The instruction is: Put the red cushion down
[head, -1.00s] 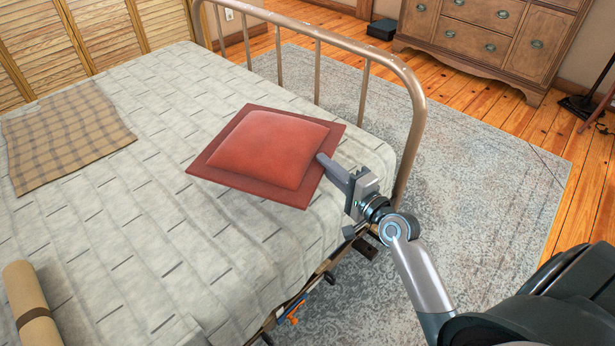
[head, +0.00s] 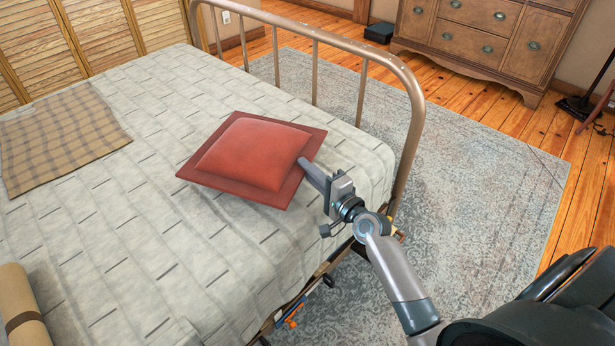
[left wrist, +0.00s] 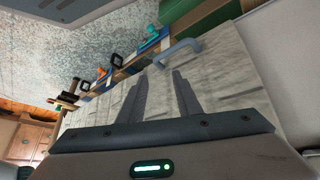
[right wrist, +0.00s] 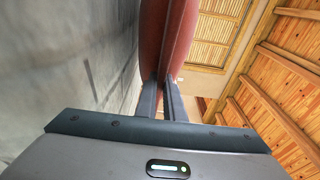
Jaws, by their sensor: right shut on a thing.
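The red cushion (head: 254,153) is a square with a flat border, over the foot end of the bed (head: 150,255). My right gripper (head: 306,166) is shut on its right-hand border. In the right wrist view the cushion's edge (right wrist: 166,40) runs between the two fingers (right wrist: 163,88), with the bed cover close beside it. I cannot tell whether the cushion touches the cover. My left gripper (left wrist: 161,78) shows only in the left wrist view, with its fingers apart and nothing between them, above the bed's side.
A plaid blanket (head: 60,140) lies at the left of the bed, and a tan roll (head: 18,305) lies at the lower left. A metal bed rail (head: 408,110) stands behind and right of the cushion. The bed's middle is clear.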

